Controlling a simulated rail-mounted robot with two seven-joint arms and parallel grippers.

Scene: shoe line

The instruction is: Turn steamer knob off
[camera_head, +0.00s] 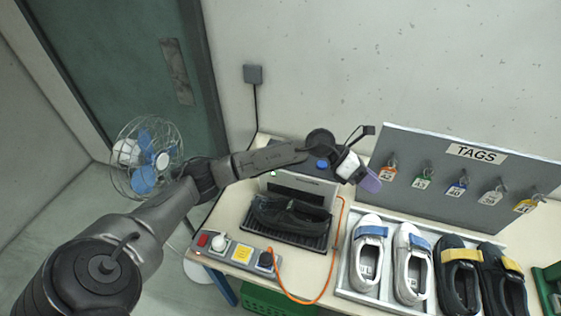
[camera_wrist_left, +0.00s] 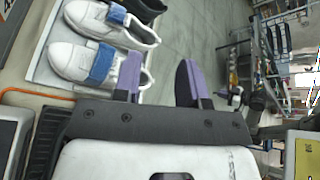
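A grey control panel (camera_head: 232,252) lies along the front left edge of the table. It carries a red switch (camera_head: 202,240), a white knob (camera_head: 218,243), a yellow label and a black knob (camera_head: 265,260). I cannot tell from the pictures which knob is the steamer's or how it is set. Behind the panel is the steamer (camera_head: 312,186), with a black shoe (camera_head: 287,213) on its dark ribbed tray. My left gripper (camera_head: 369,181) is up and to the right of the panel, well apart from it. In the left wrist view its purple fingers (camera_wrist_left: 163,80) are open and empty.
White shoes (camera_head: 367,252) with blue straps and black shoes (camera_head: 461,280) with yellow straps stand on the right. A grey TAGS board (camera_head: 440,175) is behind them. An orange cable (camera_head: 334,262) loops across the table. A fan (camera_head: 146,158) stands left.

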